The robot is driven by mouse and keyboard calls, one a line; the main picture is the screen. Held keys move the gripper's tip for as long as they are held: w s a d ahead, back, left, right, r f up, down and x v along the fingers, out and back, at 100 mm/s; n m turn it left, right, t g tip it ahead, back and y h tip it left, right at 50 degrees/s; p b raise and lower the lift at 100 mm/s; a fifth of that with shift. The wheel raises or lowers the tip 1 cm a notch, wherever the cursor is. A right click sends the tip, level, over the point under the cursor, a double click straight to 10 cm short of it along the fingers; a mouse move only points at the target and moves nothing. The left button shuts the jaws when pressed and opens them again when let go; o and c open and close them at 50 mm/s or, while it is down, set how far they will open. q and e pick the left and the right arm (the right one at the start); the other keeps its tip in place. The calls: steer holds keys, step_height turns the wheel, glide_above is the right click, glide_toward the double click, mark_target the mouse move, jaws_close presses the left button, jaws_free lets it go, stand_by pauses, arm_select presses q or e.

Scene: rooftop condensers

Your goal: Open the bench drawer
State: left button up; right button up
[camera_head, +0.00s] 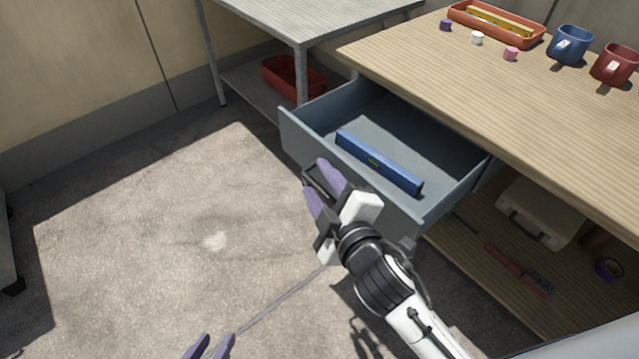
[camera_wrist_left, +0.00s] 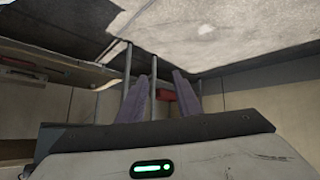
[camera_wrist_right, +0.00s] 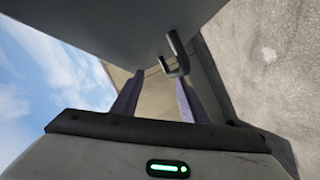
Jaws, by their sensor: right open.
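The grey-blue bench drawer (camera_head: 300,143) is pulled well out from under the wooden bench top. A long blue bar-shaped thing (camera_head: 378,162) lies inside it. My right gripper (camera_head: 314,178) is open just outside the drawer front, and its arm hides part of that front. In the right wrist view, the drawer front (camera_wrist_right: 120,30) fills the top and its dark handle (camera_wrist_right: 176,55) shows by the open, empty fingers (camera_wrist_right: 158,78). I see no grip on the handle. My left gripper (camera_head: 213,345) is open and empty, low over the floor at the bottom edge.
The wooden bench (camera_head: 500,95) carries an orange tray (camera_head: 530,38), a blue mug (camera_head: 570,45), a red mug (camera_head: 616,65) and small caps. A case (camera_head: 540,213) sits on its lower shelf. A grey table (camera_head: 315,15) stands behind. Floor at left is clear.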

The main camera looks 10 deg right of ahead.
step_height(320, 180, up, 7)
steer(key=shift+w+f+p, duration=0.1)
steer(key=shift+f+p, duration=0.05)
steer(key=shift+p, duration=0.55)
steer(key=shift+r, duration=0.25)
steer(key=shift+f, duration=0.1)
